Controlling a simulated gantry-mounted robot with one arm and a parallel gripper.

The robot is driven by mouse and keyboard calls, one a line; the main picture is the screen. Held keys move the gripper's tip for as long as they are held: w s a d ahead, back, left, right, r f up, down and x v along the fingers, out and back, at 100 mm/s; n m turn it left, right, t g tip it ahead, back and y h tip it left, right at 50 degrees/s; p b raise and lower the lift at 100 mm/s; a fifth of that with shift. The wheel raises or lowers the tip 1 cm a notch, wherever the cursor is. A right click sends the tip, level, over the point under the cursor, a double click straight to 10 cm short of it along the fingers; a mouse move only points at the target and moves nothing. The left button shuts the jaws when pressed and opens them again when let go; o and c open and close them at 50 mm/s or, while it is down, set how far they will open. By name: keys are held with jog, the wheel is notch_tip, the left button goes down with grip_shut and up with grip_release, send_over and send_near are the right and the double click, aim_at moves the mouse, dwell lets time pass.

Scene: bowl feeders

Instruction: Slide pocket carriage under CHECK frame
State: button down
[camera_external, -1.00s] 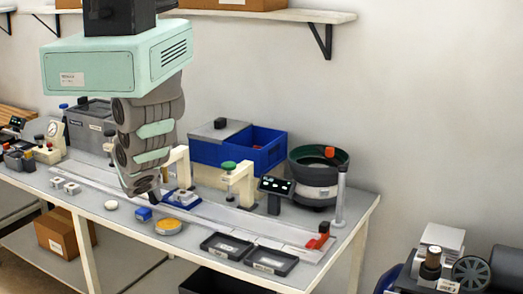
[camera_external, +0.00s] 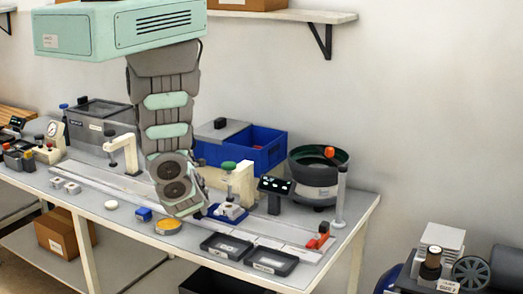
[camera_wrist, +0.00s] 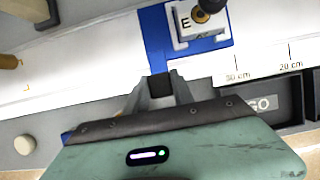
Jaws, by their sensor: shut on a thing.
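The pocket carriage is a blue plate with a pale block marked E on it. It sits on the long rail, in the external view (camera_external: 226,215) at the foot of the cream frame with a green knob (camera_external: 246,185). It also fills the top middle of the wrist view (camera_wrist: 157,35). A dark rod tip (camera_wrist: 205,8) shows over its block. My gripper (camera_wrist: 160,86) is shut on the near edge of the carriage; the exact grip is partly hidden. No CHECK label is readable on either frame.
A second cream frame (camera_external: 121,143) stands further left. The rail (camera_wrist: 75,62) carries 30 cm and 20 cm marks. Two black trays (camera_external: 226,246) lie in front of it, and a red block (camera_external: 318,239) stands near its right end. A yellow round dish (camera_external: 168,227) lies near the arm.

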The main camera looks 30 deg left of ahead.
jog(key=shift+d+f, duration=0.1)
jog(key=shift+d, duration=0.25)
jog(key=c, duration=1.1)
grip_release()
jog(key=shift+w, duration=0.1)
jog(key=p+v, duration=0.1)
jog(key=v, duration=1)
